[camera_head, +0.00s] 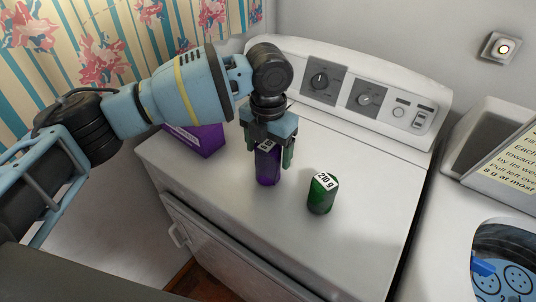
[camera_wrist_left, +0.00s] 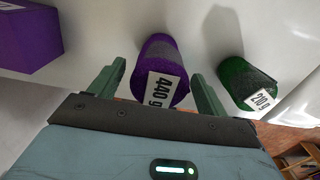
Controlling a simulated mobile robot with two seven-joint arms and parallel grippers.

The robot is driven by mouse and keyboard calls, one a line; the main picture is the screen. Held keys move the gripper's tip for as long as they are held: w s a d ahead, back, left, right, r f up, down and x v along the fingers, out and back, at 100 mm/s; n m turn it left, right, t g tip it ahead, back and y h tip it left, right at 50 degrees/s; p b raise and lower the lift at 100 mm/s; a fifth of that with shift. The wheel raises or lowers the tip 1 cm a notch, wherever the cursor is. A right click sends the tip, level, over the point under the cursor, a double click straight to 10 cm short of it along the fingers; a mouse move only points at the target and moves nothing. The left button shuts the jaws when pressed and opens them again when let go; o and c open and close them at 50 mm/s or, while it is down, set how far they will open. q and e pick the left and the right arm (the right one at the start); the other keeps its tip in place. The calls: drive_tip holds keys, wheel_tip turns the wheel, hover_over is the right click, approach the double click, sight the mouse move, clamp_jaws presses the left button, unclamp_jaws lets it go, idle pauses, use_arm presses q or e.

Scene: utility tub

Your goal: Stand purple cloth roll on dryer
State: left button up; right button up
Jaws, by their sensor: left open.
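The purple cloth roll (camera_head: 267,168) stands upright on the white top of the dryer (camera_head: 375,190). In the left wrist view the roll (camera_wrist_left: 152,62) carries a white label reading 440 g. My left gripper (camera_head: 270,155) points down over the roll, with its green fingers on either side of it. In the left wrist view the fingers of the left gripper (camera_wrist_left: 153,90) are spread, with gaps beside the roll. The gripper hides the roll's upper part in the head view. My right gripper is not in view.
A green roll (camera_head: 322,194) labelled 210 g stands just right of the purple one. A purple box (camera_head: 196,138) sits at the dryer's left, behind my arm. The control panel (camera_head: 345,88) rises at the back. The dryer top's front right is clear.

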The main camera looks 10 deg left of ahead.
use_arm(q)
wheel_tip(320, 180, up, 10)
drive_tip(key=shift+f, duration=0.1)
idle(0.5)
drive_tip(key=shift+f, duration=0.1)
